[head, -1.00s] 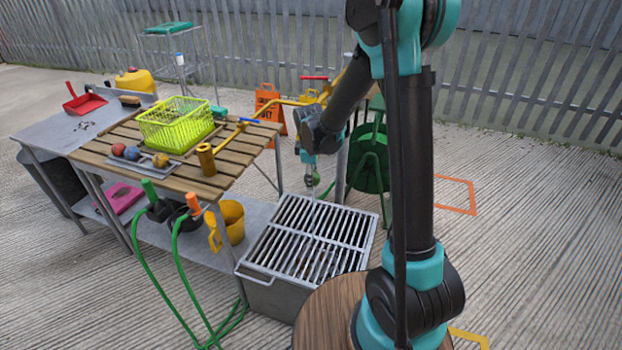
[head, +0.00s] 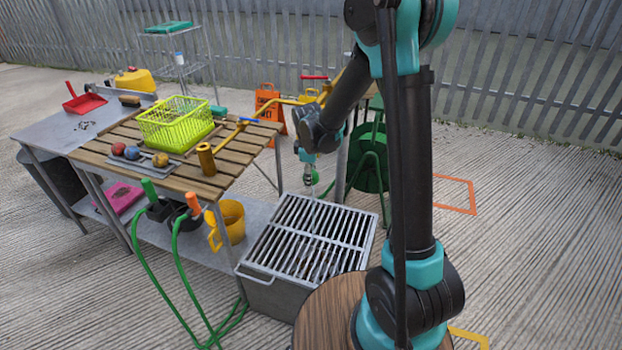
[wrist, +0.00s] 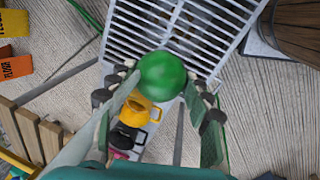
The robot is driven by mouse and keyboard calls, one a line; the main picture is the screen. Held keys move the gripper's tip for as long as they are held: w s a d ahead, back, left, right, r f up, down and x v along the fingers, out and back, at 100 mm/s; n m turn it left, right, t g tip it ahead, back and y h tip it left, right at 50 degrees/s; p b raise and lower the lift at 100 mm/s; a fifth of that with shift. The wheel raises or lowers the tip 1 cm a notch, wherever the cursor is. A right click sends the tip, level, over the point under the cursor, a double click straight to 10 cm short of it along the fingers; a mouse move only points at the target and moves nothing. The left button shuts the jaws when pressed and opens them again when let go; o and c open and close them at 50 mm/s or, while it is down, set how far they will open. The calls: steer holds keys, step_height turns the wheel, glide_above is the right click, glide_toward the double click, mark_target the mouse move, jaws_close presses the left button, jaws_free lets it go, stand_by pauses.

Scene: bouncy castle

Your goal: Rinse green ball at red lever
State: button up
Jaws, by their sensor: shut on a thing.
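My gripper (wrist: 160,95) is shut on the green ball (wrist: 162,74), which sits between its fingertips in the wrist view. In the head view my gripper (head: 310,174) hangs above the slatted metal grate (head: 346,215), with the ball (head: 315,177) small and partly hidden at its tip. The red lever (head: 314,77) is at the top of the yellow pipework (head: 310,97), behind and above my gripper. A thin pale streak runs down from the ball to the grate; it looks like water. The outlet above the ball is hidden by my arm.
A slatted wooden table (head: 215,172) left of the grate holds a lime basket (head: 178,138), several small balls and a blue lever (head: 250,120). A yellow jug (head: 232,212) stands on its lower shelf. A green hose reel (head: 368,160) is behind my gripper. Open ground lies at right.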

steer(key=s+a, duration=0.5)
steer(key=s, duration=0.1)
steer(key=shift+s, duration=0.15)
stand_by(0.7)
stand_by(1.1)
steer(key=s+a+r, duration=0.3)
steer(key=s+r, duration=0.1)
stand_by(0.6)
stand_by(0.5)
